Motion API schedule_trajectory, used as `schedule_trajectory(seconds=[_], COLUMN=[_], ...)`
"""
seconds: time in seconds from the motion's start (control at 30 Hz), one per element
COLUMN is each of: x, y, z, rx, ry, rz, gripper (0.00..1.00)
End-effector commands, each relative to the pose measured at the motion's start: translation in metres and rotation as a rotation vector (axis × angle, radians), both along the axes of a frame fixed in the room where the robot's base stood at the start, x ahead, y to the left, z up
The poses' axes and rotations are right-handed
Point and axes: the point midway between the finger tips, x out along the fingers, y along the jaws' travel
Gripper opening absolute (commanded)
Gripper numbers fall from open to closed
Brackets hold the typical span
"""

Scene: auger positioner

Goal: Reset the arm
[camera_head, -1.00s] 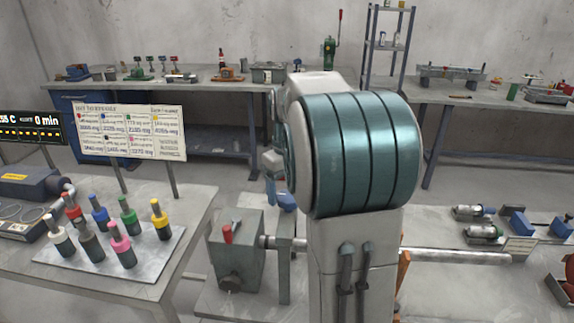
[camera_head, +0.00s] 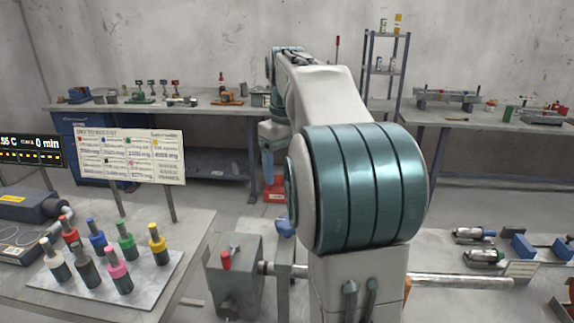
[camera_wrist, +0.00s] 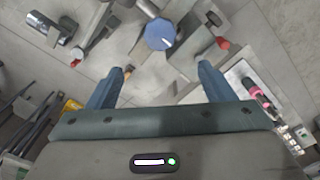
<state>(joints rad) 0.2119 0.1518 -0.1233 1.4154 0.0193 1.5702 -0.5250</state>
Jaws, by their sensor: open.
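My arm (camera_head: 325,95) stands in the middle of the head view. Its teal-banded joint (camera_head: 365,185) is large in front, and the white link rises behind it, then the wrist hangs down. My gripper shows in the wrist view (camera_wrist: 162,68), with two blue fingers spread apart and nothing between them. In the head view its end is small, to the left of the arm. A blue round knob (camera_wrist: 160,33) lies beyond the fingertips in the wrist view, apart from them.
A grey machine block (camera_head: 235,275) with a red-topped lever and metal shaft (camera_head: 460,281) is below. A tray (camera_head: 168,272) of several colour-capped cylinders stands left, below a sign board (camera_head: 135,156). Benches (camera_head: 215,104) line the back wall.

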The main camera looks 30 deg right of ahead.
Motion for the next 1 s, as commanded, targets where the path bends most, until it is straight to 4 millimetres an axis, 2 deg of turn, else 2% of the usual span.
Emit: schedule_trajectory(seconds=[0.3, 0.47, 0.67, 1.0], x=[-0.001, -0.017, -0.059, -0.147], y=[0.002, 0.019, 0.061, 0.120], z=[-0.001, -0.009, -0.038, -0.112], rx=[0.000, 0.001, 0.005, 0.017], ry=[-0.002, -0.026, -0.091, -0.204], rz=[-0.001, -0.017, -0.062, -0.142], gripper=[0.75, 0.75, 0.75, 0.75])
